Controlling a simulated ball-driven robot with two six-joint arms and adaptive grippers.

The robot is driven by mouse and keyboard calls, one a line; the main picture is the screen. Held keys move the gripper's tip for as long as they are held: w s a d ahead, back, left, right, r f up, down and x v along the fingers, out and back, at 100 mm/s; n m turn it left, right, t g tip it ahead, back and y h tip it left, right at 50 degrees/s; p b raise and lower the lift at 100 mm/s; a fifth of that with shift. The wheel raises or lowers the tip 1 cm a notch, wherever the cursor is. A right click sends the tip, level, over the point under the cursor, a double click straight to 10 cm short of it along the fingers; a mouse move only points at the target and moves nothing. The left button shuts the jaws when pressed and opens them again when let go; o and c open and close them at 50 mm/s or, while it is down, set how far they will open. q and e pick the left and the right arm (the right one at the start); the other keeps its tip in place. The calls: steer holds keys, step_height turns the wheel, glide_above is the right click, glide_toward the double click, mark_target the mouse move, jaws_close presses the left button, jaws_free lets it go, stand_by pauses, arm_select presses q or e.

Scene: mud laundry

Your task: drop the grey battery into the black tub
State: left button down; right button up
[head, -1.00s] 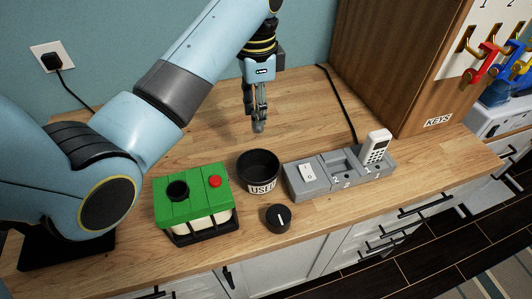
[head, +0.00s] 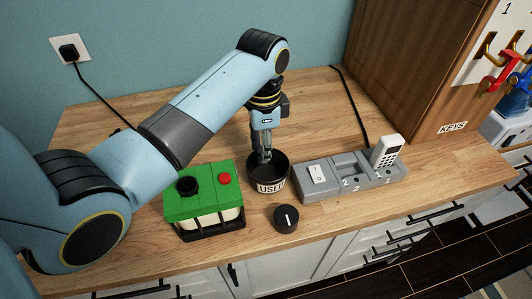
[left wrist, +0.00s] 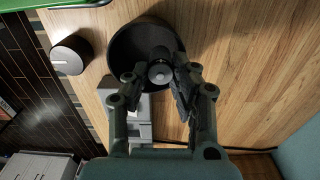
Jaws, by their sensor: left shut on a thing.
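The black tub (head: 283,178) stands on the wooden counter with a USED label on its front. My left gripper (head: 265,157) points down over the tub, its fingertips at the level of the opening. In the left wrist view, the gripper (left wrist: 160,82) is shut on the grey battery (left wrist: 160,71), whose round end shows between the fingertips. The battery is over the inside of the tub (left wrist: 120,48), apart from its walls as far as I can tell. In the head view the fingers and the tub rim hide the battery. My right gripper is not in view.
A green-topped box (head: 203,203) with a red button stands left of the tub. A black knob (head: 286,218) is in front of it. A grey dock (head: 335,188) with a white switch and a white handset (head: 386,150) is on the right. The counter behind is clear.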

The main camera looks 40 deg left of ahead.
arm_select(q)
steer(key=c, duration=1)
jaws_free()
step_height(320, 180, up, 7)
steer(key=shift+r, duration=0.2)
